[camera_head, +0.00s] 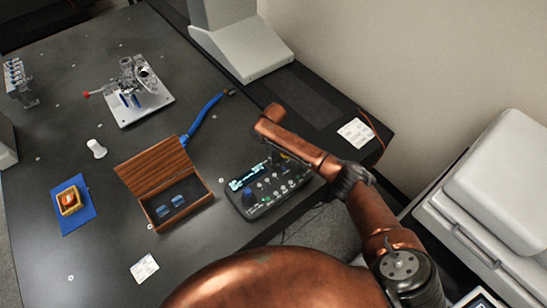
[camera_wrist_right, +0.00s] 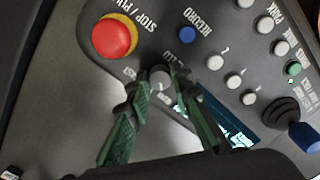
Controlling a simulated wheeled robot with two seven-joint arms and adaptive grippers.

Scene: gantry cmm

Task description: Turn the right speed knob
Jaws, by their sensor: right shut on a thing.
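The dark control panel (camera_head: 262,210) lies on the table in the head view. It fills most of the right wrist view (camera_wrist_right: 60,90). A small grey speed knob (camera_wrist_right: 160,76) sits in the middle of the wrist view, beside printed lettering. My right gripper (camera_wrist_right: 160,90) has its green fingers on either side of this knob and is shut on it. In the head view my right gripper (camera_head: 275,158) reaches down at the panel's far edge, and the arm hides the knob there. My left gripper is not in view.
Near the knob are a red stop button (camera_wrist_right: 114,36), a blue record button (camera_wrist_right: 187,34), several white buttons and a black joystick (camera_wrist_right: 284,112) with a blue top. An open wooden box (camera_head: 160,180) stands left of the panel. The grey machine column (camera_head: 240,50) stands behind.

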